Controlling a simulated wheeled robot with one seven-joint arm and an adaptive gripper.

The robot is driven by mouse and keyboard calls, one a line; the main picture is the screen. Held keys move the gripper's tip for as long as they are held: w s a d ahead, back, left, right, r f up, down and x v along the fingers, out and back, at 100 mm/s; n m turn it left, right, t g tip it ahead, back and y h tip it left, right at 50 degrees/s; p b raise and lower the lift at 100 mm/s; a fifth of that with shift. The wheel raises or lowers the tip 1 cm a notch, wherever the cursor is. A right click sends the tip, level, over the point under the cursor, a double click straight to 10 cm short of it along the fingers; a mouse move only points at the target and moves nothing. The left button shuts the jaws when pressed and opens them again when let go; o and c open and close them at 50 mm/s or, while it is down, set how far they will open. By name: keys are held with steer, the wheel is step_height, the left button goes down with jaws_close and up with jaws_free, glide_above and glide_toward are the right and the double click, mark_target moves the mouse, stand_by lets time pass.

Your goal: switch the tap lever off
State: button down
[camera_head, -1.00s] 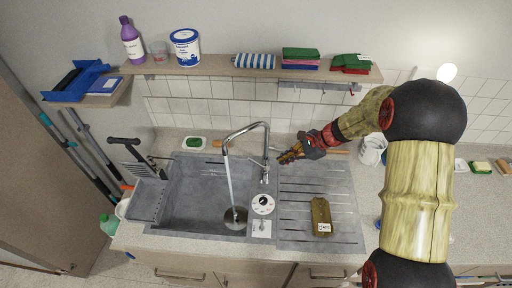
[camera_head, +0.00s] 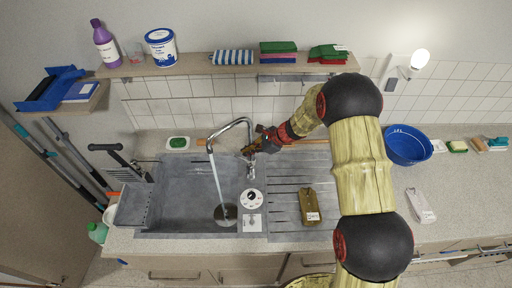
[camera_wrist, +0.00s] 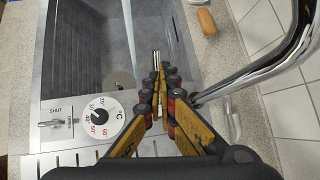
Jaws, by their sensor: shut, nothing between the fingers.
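The chrome tap (camera_head: 231,124) arches over the sink, and a stream of water (camera_head: 215,180) runs from its spout into the basin. The stream also shows in the wrist view (camera_wrist: 130,35). A short chrome lever (camera_wrist: 156,58) shows just beyond my fingertips; whether they touch it I cannot tell. My gripper (camera_wrist: 161,72) is shut and empty, beside the tap's neck (camera_wrist: 260,70). In the head view my gripper (camera_head: 250,148) overlaps the tap body and hides part of it.
A temperature dial (camera_head: 251,199) and a SHUT/OPEN plate with a small knob (camera_wrist: 60,123) sit on the sink's rim. A brown object with a tag (camera_head: 309,205) lies on the drainboard (camera_head: 284,215). A shelf (camera_head: 190,69) overhangs behind. A blue bowl (camera_head: 408,143) stands right.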

mark_target(237, 156)
steer(key=shift+x, duration=1.25)
steer(key=shift+a+f+h+p, duration=0.1)
steer(key=shift+a+h+p, duration=0.4)
steer(key=shift+p, duration=0.5)
steer(key=shift+a+h+p, duration=0.35)
steer(key=shift+h+p, duration=0.25)
steer(key=shift+p, duration=0.25)
steer(key=shift+a+f+h+p, duration=0.25)
steer(key=shift+a+h+p, duration=0.15)
steer(key=shift+h+p, duration=0.15)
steer(key=shift+a+f+b, duration=0.35)
steer(key=shift+a+f, duration=0.15)
steer(key=shift+f, duration=0.2)
steer(key=shift+a+f+b, duration=0.7)
steer(key=shift+f+b, duration=0.05)
steer(key=shift+b, duration=0.15)
